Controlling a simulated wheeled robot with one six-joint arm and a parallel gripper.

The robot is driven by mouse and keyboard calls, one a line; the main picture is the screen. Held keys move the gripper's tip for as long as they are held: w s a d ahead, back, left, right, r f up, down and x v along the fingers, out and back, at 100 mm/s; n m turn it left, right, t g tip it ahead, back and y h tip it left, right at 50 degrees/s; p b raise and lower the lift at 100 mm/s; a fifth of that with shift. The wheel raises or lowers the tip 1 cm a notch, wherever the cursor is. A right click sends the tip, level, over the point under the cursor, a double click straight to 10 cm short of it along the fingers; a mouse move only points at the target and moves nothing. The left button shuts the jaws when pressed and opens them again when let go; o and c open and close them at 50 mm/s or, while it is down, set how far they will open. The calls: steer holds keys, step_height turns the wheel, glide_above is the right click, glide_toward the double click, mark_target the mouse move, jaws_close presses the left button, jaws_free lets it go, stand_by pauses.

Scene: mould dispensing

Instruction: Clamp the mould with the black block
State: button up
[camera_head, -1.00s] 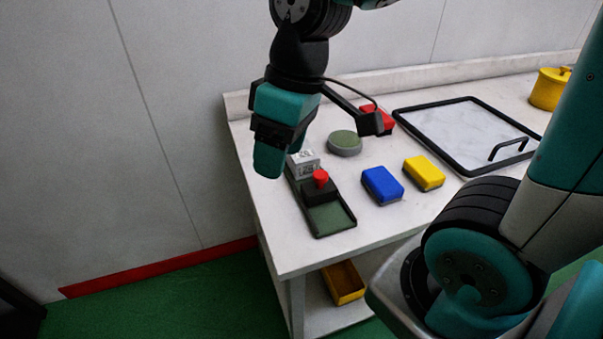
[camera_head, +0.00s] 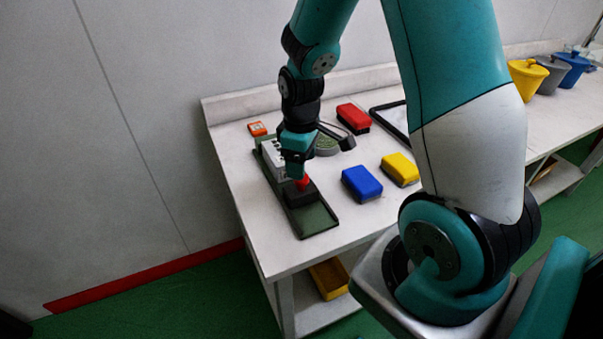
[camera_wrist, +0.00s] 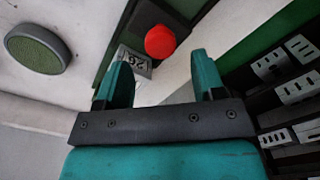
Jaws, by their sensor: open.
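The black block (camera_head: 296,197) with its red knob (camera_head: 302,183) sits in a long green tray (camera_head: 315,222) near the table's left side. The red knob also shows in the wrist view (camera_wrist: 160,41). The pale mould (camera_head: 270,156) stands in the tray behind the black block, partly hidden by my gripper. The wrist view shows a marked face of the mould (camera_wrist: 137,61). My gripper (camera_head: 298,174) is open just above the knob. In the wrist view, my gripper's fingers (camera_wrist: 160,65) are apart with nothing between them. I cannot tell whether block and mould touch.
Blue (camera_head: 362,184), yellow (camera_head: 400,169) and red (camera_head: 353,117) boxes lie right of the tray. A round green-topped disc (camera_head: 327,144) is close behind my gripper. A small orange item (camera_head: 257,129) lies at the back left.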

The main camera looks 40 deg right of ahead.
mark_target(301, 188)
steer(key=shift+f, duration=2.1)
